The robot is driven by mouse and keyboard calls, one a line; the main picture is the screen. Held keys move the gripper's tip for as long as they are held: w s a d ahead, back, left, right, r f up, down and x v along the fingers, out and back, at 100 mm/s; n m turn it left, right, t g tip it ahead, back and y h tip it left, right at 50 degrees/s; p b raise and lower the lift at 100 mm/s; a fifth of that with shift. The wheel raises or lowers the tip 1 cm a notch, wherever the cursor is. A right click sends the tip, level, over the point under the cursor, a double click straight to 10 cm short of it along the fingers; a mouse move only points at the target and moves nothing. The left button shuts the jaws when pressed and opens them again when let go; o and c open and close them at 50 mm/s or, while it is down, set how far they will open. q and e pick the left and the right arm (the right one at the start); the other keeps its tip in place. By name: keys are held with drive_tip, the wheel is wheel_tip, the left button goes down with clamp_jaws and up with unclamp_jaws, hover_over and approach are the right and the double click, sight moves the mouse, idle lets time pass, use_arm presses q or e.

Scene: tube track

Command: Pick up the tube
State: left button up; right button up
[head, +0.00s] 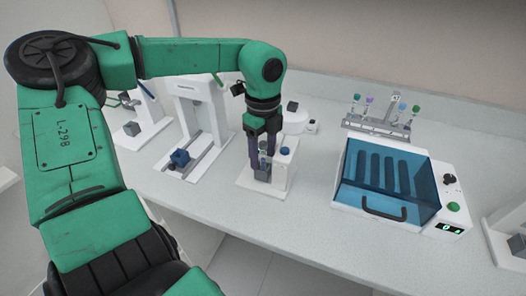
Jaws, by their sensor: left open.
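Several capped tubes (369,103) stand upright in a grey rack (376,126) at the back right of the bench, with green, purple and other coloured caps. My left gripper (262,165) points down at a small white station (282,168) left of the rack, well apart from those tubes. Its jaws are open around the area of a grey block (262,173) on the station. Whether a tube is between the fingers I cannot tell, as they are small and dark. My right gripper is not in view.
A box with a blue clear lid and black handle (384,213) stands at the right. A white frame device (197,110) with a blue block (180,158) stands left of the gripper. The bench front (260,212) is clear.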

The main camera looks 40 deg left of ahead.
use_arm(q)
drive_tip(key=shift+f, duration=0.2)
drive_tip(key=c, duration=0.8)
clamp_jaws()
drive_tip(key=shift+r, duration=0.1)
wheel_tip(320, 180, up, 20)
drive_tip(key=shift+b, duration=0.3)
drive_tip(key=shift+f+b, duration=7)
drive_tip(key=shift+f, duration=2.85)
